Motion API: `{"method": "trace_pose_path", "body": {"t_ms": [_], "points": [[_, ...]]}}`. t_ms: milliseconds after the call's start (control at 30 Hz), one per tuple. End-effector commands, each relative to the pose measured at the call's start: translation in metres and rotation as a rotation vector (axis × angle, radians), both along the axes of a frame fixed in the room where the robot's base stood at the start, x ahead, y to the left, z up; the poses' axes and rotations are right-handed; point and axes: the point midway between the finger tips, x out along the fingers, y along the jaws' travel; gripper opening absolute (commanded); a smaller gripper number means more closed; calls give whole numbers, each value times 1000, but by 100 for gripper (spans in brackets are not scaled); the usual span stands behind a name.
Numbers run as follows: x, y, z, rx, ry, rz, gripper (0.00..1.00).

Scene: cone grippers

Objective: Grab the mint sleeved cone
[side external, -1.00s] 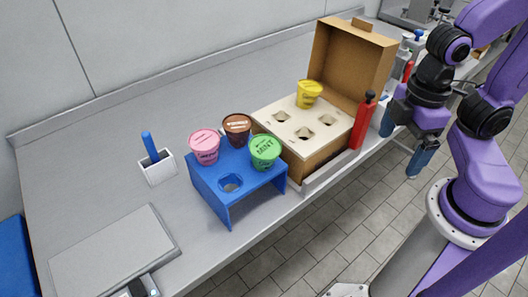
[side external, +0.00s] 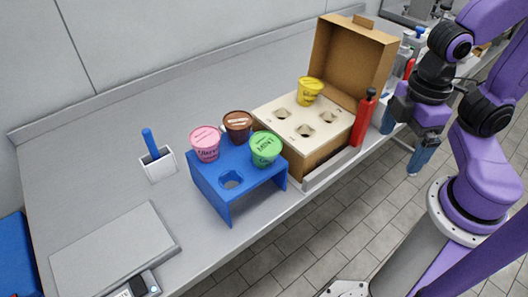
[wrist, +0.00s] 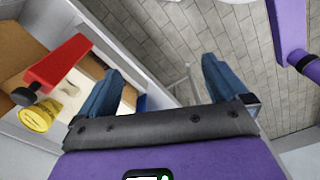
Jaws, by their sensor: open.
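The mint cone (side external: 265,149), with a green sleeve and lid, sits at the right corner of the blue stand (side external: 215,190). A pink cone (side external: 205,145) and a brown cone (side external: 238,127) sit in the same stand, and its front hole is empty. My gripper (side external: 405,146) is open and empty, off to the right of the stand near the table's edge. In the wrist view its two blue fingers (wrist: 165,88) are spread apart with nothing between them. The mint cone does not show in the wrist view.
A cardboard box (side external: 318,157) with a raised lid holds a yellow cone (side external: 310,91) in a holed insert. A red bottle (side external: 363,119) stands between the box and my gripper. A white holder (side external: 158,167) and grey scale (side external: 115,250) are at left.

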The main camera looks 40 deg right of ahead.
Motion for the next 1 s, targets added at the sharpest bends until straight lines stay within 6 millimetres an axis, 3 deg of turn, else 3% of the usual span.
{"method": "trace_pose_path", "body": {"t_ms": [367,1000], "points": [[8,7,4,0,1,-27,98],[135,121,80,-13,13,-576,98]]}}
